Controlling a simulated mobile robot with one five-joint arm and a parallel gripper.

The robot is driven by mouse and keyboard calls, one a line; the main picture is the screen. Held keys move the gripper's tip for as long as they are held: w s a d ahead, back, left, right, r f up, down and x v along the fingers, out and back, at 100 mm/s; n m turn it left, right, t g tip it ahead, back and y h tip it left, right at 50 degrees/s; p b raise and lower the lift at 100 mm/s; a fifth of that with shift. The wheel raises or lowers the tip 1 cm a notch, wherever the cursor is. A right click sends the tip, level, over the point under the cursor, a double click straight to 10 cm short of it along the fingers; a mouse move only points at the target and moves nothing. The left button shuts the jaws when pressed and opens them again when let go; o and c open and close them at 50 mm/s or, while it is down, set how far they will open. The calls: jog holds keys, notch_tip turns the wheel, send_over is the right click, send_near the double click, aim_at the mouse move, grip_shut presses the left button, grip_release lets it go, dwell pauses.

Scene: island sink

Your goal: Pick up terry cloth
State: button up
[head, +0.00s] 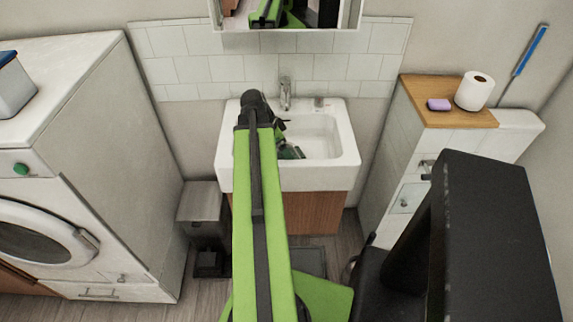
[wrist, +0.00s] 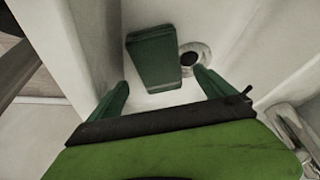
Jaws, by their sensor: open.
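The terry cloth (wrist: 153,55) appears in the wrist view as a dark green, folded, block-like piece lying in the white sink basin, beside the drain. My gripper (wrist: 161,78) is open, its two green fingers spread apart. The cloth lies ahead of the fingertips, roughly between them in the picture, and nothing is held. In the head view my arm reaches over the sink (head: 336,172) and hides the basin's left part. A small dark green patch shows there beside the arm's end; I cannot tell whether it is cloth or finger.
The faucet (head: 285,95) stands behind the basin, and the basin walls surround the cloth. A washing machine (head: 45,235) is at left, with a grey bin (head: 203,203) beside it. A cabinet at right holds a paper roll (head: 474,92) and a purple item (head: 439,105).

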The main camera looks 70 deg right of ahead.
jog(key=b+x, duration=0.4)
jog(key=shift+w+f+b, duration=0.15)
jog(key=shift+f+b, duration=0.2)
jog(key=shift+f, duration=0.4)
jog(key=shift+s+d+r, duration=0.1)
jog(key=shift+s+r, duration=0.1)
jog(key=shift+c, duration=0.4)
jog(key=c, duration=1.5)
notch_tip(320, 180, up, 10)
jog(key=p, duration=1)
